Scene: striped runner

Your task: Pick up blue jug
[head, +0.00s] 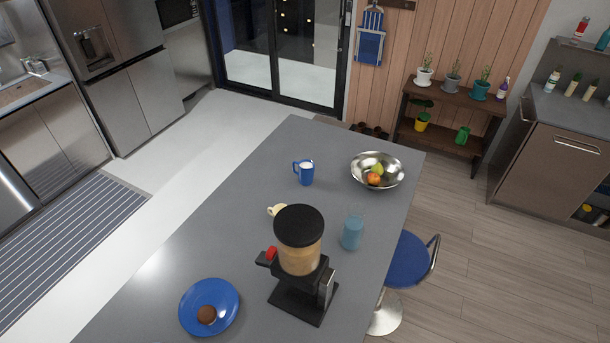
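Two blue vessels stand upright on the grey counter (235,190). One is an opaque blue mug-like jug (307,177) with a handle on its left side and a pale inside or content, near the counter's far part. The other is a translucent light-blue vessel (352,234) close to the counter's right edge; I see no clear handle on it. I cannot tell for certain which one is the blue jug. My gripper is not in view.
A black-lidded dispenser (299,250) stands in front, partly hiding a cream cup (276,210). A metal bowl (364,168) with fruit is at the right edge. A blue plate (225,290) holds a brown round item. A blue stool (406,262) stands right of the counter.

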